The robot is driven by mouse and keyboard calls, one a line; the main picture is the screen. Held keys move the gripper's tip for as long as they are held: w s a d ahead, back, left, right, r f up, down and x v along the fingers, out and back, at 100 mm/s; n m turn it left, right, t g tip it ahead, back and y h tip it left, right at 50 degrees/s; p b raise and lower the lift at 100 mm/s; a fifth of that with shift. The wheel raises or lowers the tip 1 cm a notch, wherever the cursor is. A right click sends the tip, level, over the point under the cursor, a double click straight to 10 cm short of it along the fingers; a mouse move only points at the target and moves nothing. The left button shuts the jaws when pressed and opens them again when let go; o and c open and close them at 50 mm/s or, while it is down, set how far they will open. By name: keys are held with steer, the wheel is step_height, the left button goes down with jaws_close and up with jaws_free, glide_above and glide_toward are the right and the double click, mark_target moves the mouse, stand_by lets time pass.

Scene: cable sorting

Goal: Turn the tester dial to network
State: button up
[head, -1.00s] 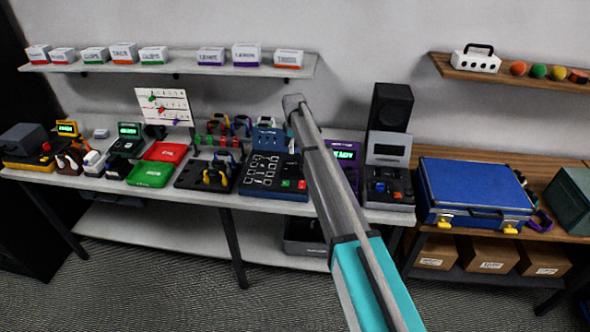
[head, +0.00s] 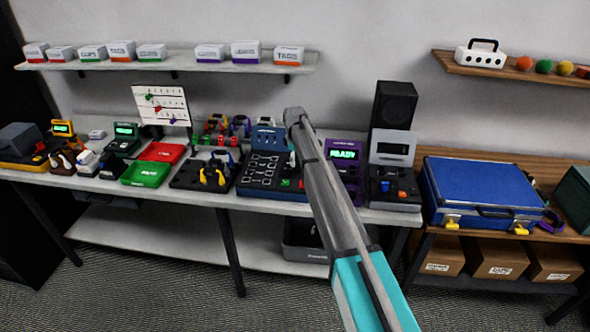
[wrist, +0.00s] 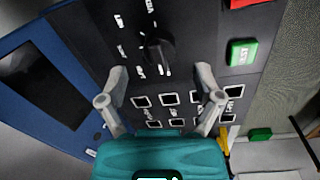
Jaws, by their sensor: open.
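The tester (head: 262,178) is a blue console with a dark panel of white-framed ports, on the long table in the head view, partly hidden by my arm. In the wrist view, its panel (wrist: 95,35) fills the middle. The dial (wrist: 158,54) is a black knob ringed by small white labels too blurred to read. My gripper (wrist: 162,76) is open, its two grey fingers spread wide over the panel. The dial appears between and slightly beyond the fingertips, with no visible contact.
A green button (wrist: 241,53) and a red button (wrist: 250,3) sit right of the dial. Several white-framed ports (wrist: 169,98) lie between the fingers. A dark screen (wrist: 45,80) is at left. A purple device reading READY (head: 343,152) stands beside the tester.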

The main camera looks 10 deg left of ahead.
mark_target(296, 163)
steer(key=shift+w+f+b, duration=0.1)
steer(key=shift+f+b, duration=1.25)
steer(key=shift+f, duration=0.25)
steer(key=c, duration=1.1)
steer(key=shift+a, duration=0.15)
steer(key=shift+c, duration=0.3)
